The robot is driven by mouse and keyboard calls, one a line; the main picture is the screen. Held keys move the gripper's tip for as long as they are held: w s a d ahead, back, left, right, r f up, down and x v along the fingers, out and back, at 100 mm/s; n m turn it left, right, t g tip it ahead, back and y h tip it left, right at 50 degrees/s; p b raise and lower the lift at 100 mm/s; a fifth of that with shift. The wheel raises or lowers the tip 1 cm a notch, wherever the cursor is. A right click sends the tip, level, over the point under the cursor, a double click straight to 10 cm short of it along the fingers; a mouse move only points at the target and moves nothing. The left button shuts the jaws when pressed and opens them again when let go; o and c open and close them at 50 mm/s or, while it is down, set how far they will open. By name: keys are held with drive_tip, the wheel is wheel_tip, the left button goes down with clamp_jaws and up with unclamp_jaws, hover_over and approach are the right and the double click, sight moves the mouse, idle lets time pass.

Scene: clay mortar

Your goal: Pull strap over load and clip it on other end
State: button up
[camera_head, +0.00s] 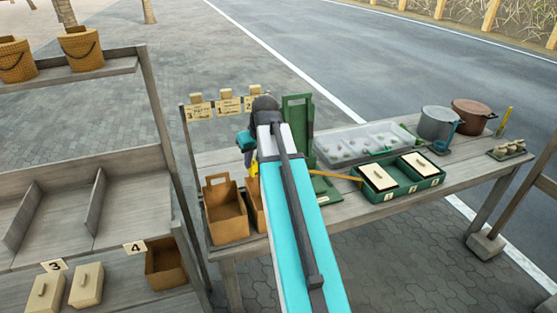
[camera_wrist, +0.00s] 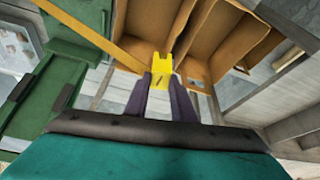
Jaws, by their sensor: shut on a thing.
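My gripper (camera_wrist: 160,88) is shut on a yellow clip (camera_wrist: 162,66) in the wrist view. An orange strap (camera_wrist: 92,40) runs from the clip to the upper left. In the head view the strap (camera_head: 335,176) stretches from the left side of a green tray (camera_head: 402,192) toward my arm, which hides part of it. Two cream-lidded blocks (camera_head: 379,177) sit in the tray. A bit of yellow clip (camera_head: 252,169) shows at my gripper (camera_head: 249,160), left of the tray and above the brown boxes. I cannot make out a matching end for the clip.
Open brown boxes (camera_head: 225,212) stand at the table's left end. A green stand (camera_head: 298,118), a clear-lidded case (camera_head: 350,146) and two pots (camera_head: 437,122) are on the table (camera_head: 462,158). A shelf (camera_head: 60,130) stands at the left.

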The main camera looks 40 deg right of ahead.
drive_tip(key=w+a+r, duration=0.2)
drive_tip(key=a, duration=1.1)
drive_tip(key=w+a+r+n, duration=0.1)
drive_tip(key=w+a+r, duration=0.1)
drive_tip(key=a, duration=1.2)
drive_tip(key=shift+a, duration=0.2)
